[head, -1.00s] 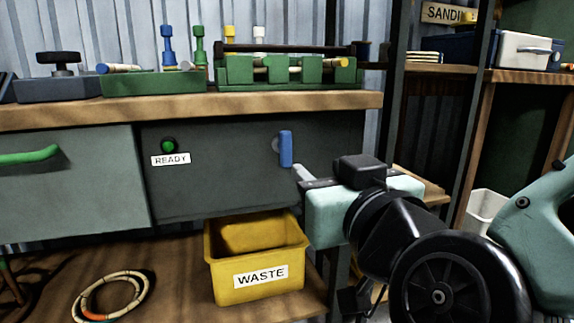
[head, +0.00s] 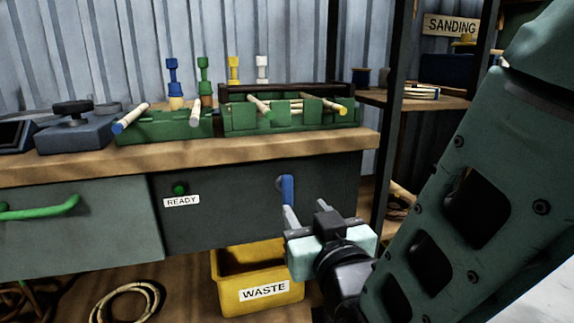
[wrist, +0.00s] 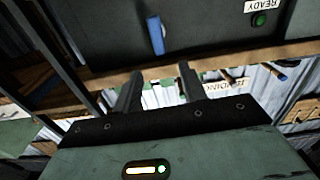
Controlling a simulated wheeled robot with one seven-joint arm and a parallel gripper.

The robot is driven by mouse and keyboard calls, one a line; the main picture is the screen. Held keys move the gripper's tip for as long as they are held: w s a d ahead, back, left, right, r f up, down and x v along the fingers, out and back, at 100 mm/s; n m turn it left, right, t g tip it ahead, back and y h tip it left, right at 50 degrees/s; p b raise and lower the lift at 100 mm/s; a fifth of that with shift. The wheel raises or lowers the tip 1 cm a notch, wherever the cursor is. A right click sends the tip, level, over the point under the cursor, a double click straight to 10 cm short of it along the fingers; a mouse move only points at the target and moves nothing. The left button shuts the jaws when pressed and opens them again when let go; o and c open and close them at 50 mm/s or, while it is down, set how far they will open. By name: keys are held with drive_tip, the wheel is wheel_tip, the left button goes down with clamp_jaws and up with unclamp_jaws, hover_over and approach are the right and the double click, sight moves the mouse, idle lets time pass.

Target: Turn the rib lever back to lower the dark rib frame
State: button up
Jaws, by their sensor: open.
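The blue rib lever (head: 287,190) stands roughly upright on the dark front panel under the bench. It also shows in the wrist view (wrist: 156,36), slightly tilted. My gripper (head: 305,208) is open and empty, close in front of the lever and just to its lower right. In the wrist view, the lever lies beyond the gap between the two fingers (wrist: 160,74) and appears apart from them. A long dark bar, seemingly the dark rib frame (head: 285,89), runs along the back of the green former block (head: 240,122) on the bench. Its exact height is hard to tell.
A yellow WASTE bin (head: 230,295) stands below the panel. The green READY light (head: 180,188) and a drawer handle (head: 40,210) are to the left. The wooden bench edge (head: 120,168) overhangs the panel. A dark shelf post (head: 390,140) rises at the right.

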sight(289, 186)
drive_tip(key=shift+w+r+p, duration=0.2)
drive_tip(key=shift+w+p, duration=0.05)
drive_tip(key=shift+p, duration=0.8)
drive_tip(key=b+x, duration=0.1)
drive_tip(key=x, duration=0.2)
drive_tip(key=b+x, duration=0.1)
drive_tip(key=x, duration=0.3)
drive_tip(key=b+x, duration=0.1)
drive_tip(key=x, duration=0.2)
drive_tip(key=shift+w+f, duration=0.3)
drive_tip(key=shift+f, duration=0.1)
drive_tip(key=shift+w+a, duration=0.2)
drive_tip(key=shift+w, duration=0.3)
clamp_jaws()
